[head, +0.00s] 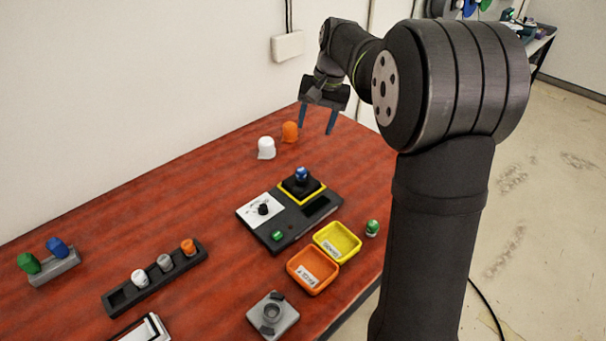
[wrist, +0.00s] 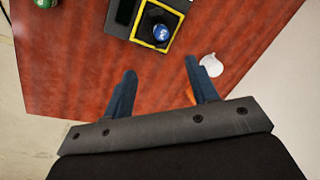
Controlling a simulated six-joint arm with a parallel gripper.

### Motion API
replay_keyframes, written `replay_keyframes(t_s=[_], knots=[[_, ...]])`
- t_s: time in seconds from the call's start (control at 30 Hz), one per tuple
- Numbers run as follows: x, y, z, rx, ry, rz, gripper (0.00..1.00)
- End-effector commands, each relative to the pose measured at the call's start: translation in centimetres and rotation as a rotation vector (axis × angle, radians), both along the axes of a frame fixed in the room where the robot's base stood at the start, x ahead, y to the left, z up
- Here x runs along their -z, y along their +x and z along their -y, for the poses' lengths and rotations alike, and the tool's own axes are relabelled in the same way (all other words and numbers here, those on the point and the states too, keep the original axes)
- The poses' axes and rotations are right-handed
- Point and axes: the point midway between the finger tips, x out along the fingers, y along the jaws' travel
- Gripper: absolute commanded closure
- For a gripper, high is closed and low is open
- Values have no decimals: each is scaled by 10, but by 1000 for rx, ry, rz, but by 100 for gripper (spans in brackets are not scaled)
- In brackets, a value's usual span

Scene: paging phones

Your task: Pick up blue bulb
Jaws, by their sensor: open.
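A blue bulb (head: 302,174) sits upright on the black, yellow-edged socket (head: 287,190) of a dark panel. It also shows near the top of the wrist view (wrist: 162,33). Another blue bulb (head: 57,246) stands beside a green bulb (head: 29,263) in a small grey holder at the far left. My gripper (head: 317,124) is open and empty, raised above the far end of the table. In the wrist view its two blue fingers (wrist: 160,68) are spread apart, with the socketed blue bulb beyond their tips.
A white bulb (head: 266,148) and an orange bulb (head: 290,132) stand near my gripper; my finger partly hides the orange one in the wrist view. Yellow (head: 352,252) and orange (head: 324,286) trays and a green bulb (head: 372,228) lie near the right edge. A dark rack (head: 120,300) holds several bulbs.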

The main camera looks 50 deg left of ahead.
Motion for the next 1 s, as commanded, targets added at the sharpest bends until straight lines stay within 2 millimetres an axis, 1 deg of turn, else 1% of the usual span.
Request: replay_keyframes(t_s=[0.03,0.1,0.2,0.3,0.37,0.43,0.57,0.8,0.9,1.0], knots=[[-2,-6,-9,-121,-19,37,47],[-5,-10,-18,-277,-45,85,47],[-9,-15,-27,-452,-79,134,47],[-12,-18,-32,-559,-101,161,47],[-12,-19,-34,-594,-109,169,47],[-8,-19,-34,-612,-114,172,47],[15,-20,-33,-614,-117,170,47],[68,-20,-33,-611,-116,169,47],[87,-19,-33,-611,-114,170,47],[100,-19,-34,-610,-113,171,47]])
